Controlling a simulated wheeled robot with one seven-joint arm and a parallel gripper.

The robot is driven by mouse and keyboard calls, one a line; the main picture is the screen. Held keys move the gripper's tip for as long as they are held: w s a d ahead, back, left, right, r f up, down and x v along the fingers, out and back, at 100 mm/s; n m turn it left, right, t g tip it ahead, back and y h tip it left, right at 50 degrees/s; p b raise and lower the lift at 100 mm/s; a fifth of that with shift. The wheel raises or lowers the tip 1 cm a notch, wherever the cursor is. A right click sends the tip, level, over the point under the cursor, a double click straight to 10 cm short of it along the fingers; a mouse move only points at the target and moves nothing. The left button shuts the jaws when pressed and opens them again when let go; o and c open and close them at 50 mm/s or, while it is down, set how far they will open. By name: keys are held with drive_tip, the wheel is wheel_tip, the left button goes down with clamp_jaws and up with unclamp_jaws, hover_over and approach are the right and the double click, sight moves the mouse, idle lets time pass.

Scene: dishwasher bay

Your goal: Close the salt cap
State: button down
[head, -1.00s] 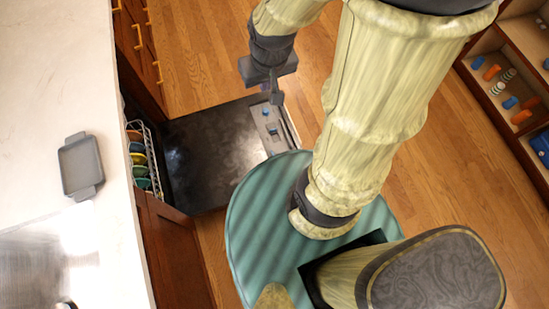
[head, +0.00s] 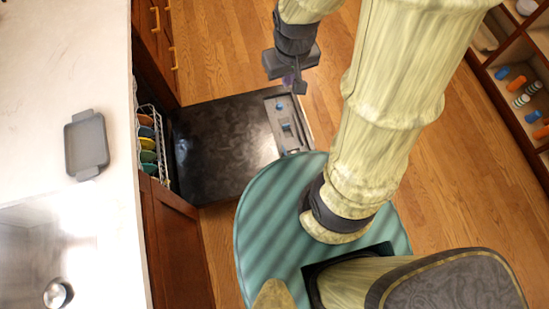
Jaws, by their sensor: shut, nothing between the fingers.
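The dishwasher door (head: 215,150) lies open and flat, dark and glossy. A grey strip (head: 274,118) along its outer right end carries small parts: a blue piece (head: 279,106) towards the top, a dark recess (head: 287,128) in the middle, and a pale blue piece (head: 293,151) at the bottom. I cannot tell for certain which is the salt cap, or whether it is open or shut. My gripper (head: 300,88) is shut and empty, just beyond the strip's upper right end in the picture. A small purple patch (head: 288,80) shows by its fingers, mostly hidden.
A rack (head: 165,145) with several coloured dishes stands in the dishwasher at the left. The white counter (head: 110,215) holds a grey tray (head: 87,145). A shelf unit (head: 505,100) with bottles stands at the far right. Wooden floor (head: 235,55) is clear above the door.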

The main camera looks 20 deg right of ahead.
drive_tip(key=w+a+f+n+g+h+b, duration=0.1)
drive_tip(key=w+a+f+n+b, duration=0.15)
drive_tip(key=f+b, duration=0.75)
drive_tip(key=w+a+f+n+g+h+b, duration=0.1)
drive_tip(key=w+f+n+b, duration=0.3)
drive_tip(key=f, duration=1)
drive_tip(key=w+a+f+n+g+h+b, duration=0.1)
drive_tip(key=w+a+f+g+h+b, duration=0.1)
drive_tip(key=f+b, duration=0.85)
drive_tip(key=n+t+h+b, duration=0.2)
drive_tip(key=n+h+b, duration=0.6)
drive_tip(key=b, duration=1.6)
approach(273, 159)
drive_tip(key=shift+n+y, duration=0.5)
drive_tip(key=shift+n, duration=0.05)
drive_tip(key=a+r, duration=0.1)
drive_tip(key=r, duration=0.1)
drive_tip(key=a+r, duration=0.1)
drive_tip(key=shift+a+r, duration=0.3)
drive_tip(key=shift+r, duration=0.1)
drive_tip(key=shift+a+f, duration=0.15)
drive_tip(key=shift+f, duration=0.15)
drive_tip(key=shift+r, duration=0.1)
